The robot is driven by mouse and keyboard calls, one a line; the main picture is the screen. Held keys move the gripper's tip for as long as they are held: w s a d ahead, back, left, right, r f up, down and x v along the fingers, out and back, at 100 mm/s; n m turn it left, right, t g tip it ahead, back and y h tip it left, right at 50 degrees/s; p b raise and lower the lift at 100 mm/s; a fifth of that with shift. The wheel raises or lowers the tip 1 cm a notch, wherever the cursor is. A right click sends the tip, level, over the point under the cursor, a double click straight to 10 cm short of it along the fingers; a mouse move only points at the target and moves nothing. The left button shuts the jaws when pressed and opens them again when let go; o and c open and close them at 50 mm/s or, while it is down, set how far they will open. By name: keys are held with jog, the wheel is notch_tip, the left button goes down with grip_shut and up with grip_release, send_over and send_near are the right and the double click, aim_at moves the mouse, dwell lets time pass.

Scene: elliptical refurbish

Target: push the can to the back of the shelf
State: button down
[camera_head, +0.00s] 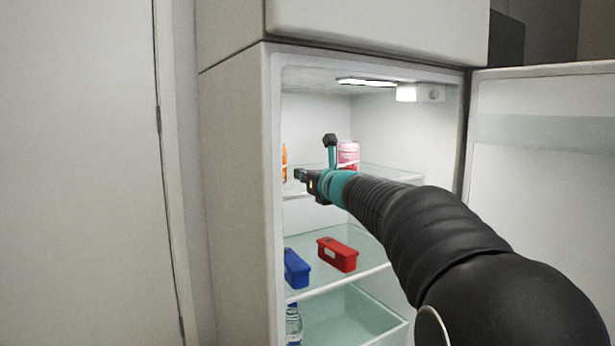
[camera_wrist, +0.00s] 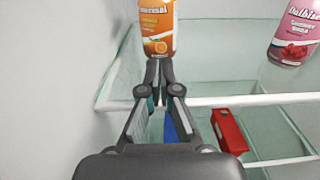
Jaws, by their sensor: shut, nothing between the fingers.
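An orange can (camera_wrist: 157,28) with an orange-fruit label stands on the upper glass shelf (camera_wrist: 205,75). Its top is cut off in the wrist view, and in the head view only a sliver of it (camera_head: 284,160) shows past the fridge's left edge. A pink can (camera_head: 348,154) stands on the same shelf to the right; it also shows in the wrist view (camera_wrist: 295,32). My gripper (camera_wrist: 157,66) is shut and empty, its fingertips right in front of the orange can's lower part. I cannot tell whether they touch it. In the head view my gripper (camera_head: 299,175) is at the shelf's front edge.
The fridge's left inner wall (camera_wrist: 50,70) is close to my gripper. The shelf below holds a blue container (camera_head: 296,268) and a red container (camera_head: 338,254). A bottle (camera_head: 293,325) stands lower down. The fridge door (camera_head: 545,190) is open at right. Shelf space between the cans is clear.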

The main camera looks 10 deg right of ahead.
jog(key=p+x, duration=0.1)
jog(key=x, duration=0.8)
jog(key=shift+a, duration=0.1)
jog(key=shift+w, duration=0.1)
